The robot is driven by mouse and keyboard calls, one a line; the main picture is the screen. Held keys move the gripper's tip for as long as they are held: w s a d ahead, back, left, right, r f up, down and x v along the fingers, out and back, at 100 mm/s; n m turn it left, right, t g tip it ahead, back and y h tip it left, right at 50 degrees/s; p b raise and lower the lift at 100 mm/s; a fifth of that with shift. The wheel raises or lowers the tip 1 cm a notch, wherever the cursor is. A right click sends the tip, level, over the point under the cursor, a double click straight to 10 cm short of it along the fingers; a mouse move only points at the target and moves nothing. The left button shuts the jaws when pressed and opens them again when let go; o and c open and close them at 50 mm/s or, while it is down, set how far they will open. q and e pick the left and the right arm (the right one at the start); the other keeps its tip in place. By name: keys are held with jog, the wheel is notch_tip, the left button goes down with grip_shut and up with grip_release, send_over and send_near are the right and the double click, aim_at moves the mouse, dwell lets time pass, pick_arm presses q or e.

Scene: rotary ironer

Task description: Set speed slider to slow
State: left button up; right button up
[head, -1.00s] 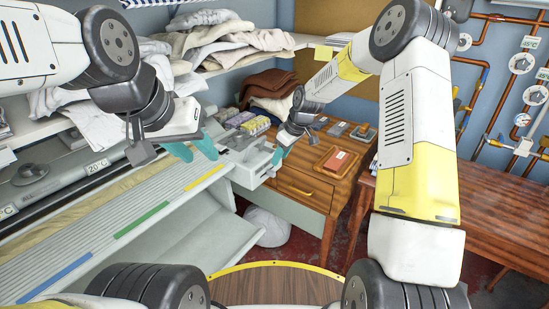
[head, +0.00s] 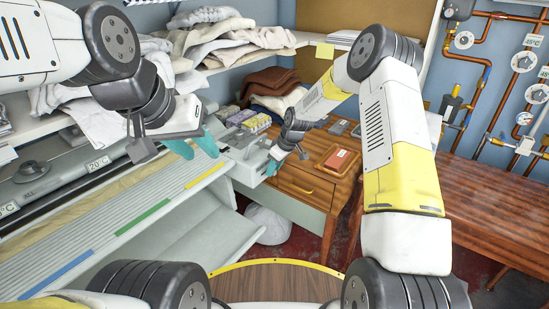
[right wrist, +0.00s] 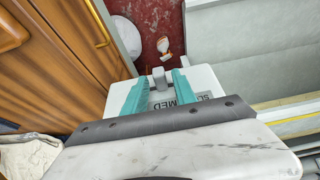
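The ironer's grey control box (head: 243,160) stands at the right end of the ironer, and my right gripper (head: 272,166) is at its right side. In the right wrist view the box's pale label (right wrist: 182,97) shows the letters "SL" and "MED", partly hidden by my gripper. A small grey slider knob (right wrist: 158,76) sticks up by the box's edge, between my right gripper's teal fingertips (right wrist: 158,84). These fingers are apart; I cannot tell whether either touches the knob. My left gripper (head: 192,148) is open and empty above the ironer's right end.
Shelves with white laundry (head: 205,45) are behind. The ironer's striped feed board (head: 130,215) extends left. A white bin (head: 268,222) is on the floor below.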

grip_shut()
dwell(1.2)
